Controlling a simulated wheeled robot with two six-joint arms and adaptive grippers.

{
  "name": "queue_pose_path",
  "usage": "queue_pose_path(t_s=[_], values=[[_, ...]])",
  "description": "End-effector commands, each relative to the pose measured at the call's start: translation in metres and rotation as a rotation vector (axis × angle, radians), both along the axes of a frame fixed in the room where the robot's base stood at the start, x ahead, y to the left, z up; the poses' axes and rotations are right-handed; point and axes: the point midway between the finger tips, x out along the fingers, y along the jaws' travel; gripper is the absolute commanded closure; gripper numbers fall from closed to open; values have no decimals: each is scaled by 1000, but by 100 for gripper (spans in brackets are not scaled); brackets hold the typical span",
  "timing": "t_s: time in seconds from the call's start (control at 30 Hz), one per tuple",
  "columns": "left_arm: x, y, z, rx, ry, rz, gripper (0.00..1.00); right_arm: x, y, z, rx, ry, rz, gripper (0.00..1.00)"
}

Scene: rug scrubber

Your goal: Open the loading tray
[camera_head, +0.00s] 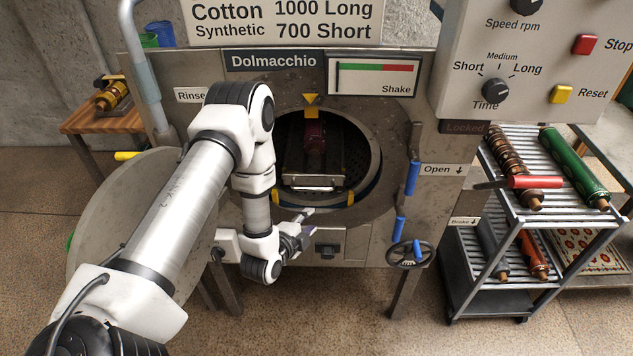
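The loading tray (312,182) sits inside the round opening of the Dolmacchio machine, with a pale bar along its front edge. A dark red roll (315,140) lies above it, deeper in the dark drum. My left arm comes in from the left across the machine's front. My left gripper (308,224) is below the opening's lower rim, apart from the tray; its fingers look spread and empty. The arm covers part of the opening's left side. My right gripper is not in view.
The round door (125,215) stands swung open at the left. Blue levers (411,178) and a handwheel (410,253) are right of the opening. A rack (555,205) with several rollers stands at the right, and a wooden table (85,121) at the left.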

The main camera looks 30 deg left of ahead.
Motion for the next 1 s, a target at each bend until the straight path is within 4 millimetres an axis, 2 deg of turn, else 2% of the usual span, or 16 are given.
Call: queue_pose_path(t_s=[0.03, 0.07, 0.17, 0.53, 0.67, 0.87, 0.97, 1.0], values=[[9, 13, 18, 91, -66, -9, 61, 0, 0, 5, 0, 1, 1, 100], [14, 18, 26, 142, -98, -13, 61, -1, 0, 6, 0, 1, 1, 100], [24, 27, 38, 230, -148, -22, 61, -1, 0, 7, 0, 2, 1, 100], [85, 35, 25, 235, -149, -26, 61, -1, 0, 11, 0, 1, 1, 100], [95, 37, 22, 232, -147, -24, 61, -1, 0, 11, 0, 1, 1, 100], [95, 37, 21, 231, -145, -23, 61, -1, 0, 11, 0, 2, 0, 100], [95, 36, 22, 231, -145, -24, 93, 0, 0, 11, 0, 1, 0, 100], [95, 36, 22, 231, -145, -24, 100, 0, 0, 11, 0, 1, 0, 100]])
